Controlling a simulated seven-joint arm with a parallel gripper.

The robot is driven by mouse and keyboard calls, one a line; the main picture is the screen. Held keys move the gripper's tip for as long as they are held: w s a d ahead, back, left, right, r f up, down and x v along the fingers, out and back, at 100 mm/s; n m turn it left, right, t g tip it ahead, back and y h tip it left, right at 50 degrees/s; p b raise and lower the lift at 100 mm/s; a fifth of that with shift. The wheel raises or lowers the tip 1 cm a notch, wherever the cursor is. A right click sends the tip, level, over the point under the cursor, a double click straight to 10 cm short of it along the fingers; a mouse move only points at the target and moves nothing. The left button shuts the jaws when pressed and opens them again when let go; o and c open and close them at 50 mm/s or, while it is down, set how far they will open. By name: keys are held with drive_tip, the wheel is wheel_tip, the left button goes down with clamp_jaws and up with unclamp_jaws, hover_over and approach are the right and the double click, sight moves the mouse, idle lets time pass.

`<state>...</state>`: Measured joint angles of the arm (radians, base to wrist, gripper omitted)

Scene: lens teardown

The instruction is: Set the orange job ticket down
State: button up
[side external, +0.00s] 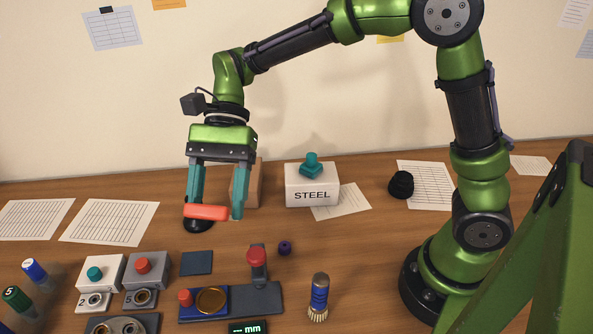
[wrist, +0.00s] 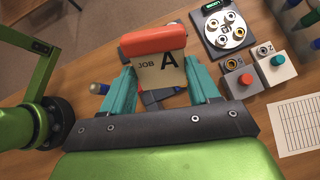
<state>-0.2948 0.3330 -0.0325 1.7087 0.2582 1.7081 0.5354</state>
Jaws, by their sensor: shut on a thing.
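The orange job ticket (side external: 206,212) is a rounded orange-red bar between the teal fingers of my gripper (side external: 214,208). In the wrist view the ticket (wrist: 153,40) also shows a cream face printed "JOB A". My gripper (wrist: 160,82) is shut on it there, one finger on each side. In the side view the ticket appears held above the table, level, in front of a black round object (side external: 198,226). The exact gap to the table cannot be told.
A tan block (side external: 254,184) stands behind my gripper, with a white STEEL block (side external: 312,189) to its right. A dark square pad (side external: 196,263), a fixture with a gold dish (side external: 262,298) and button blocks (side external: 148,270) lie nearer. Paper sheets (side external: 108,222) lie left.

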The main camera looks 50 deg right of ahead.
drive_tip(key=m+t+y, duration=0.1)
drive_tip(key=m+y, duration=0.1)
drive_tip(key=r+m+t+y, duration=0.1)
drive_tip(key=m+t+y, duration=0.3)
drive_tip(key=m+t, duration=0.5)
hover_over(235, 255)
drive_tip(key=shift+t+y, duration=0.4)
drive_tip(key=shift+y, duration=0.2)
drive_tip(key=shift+f, duration=10.4)
drive_tip(key=shift+f, duration=0.75)
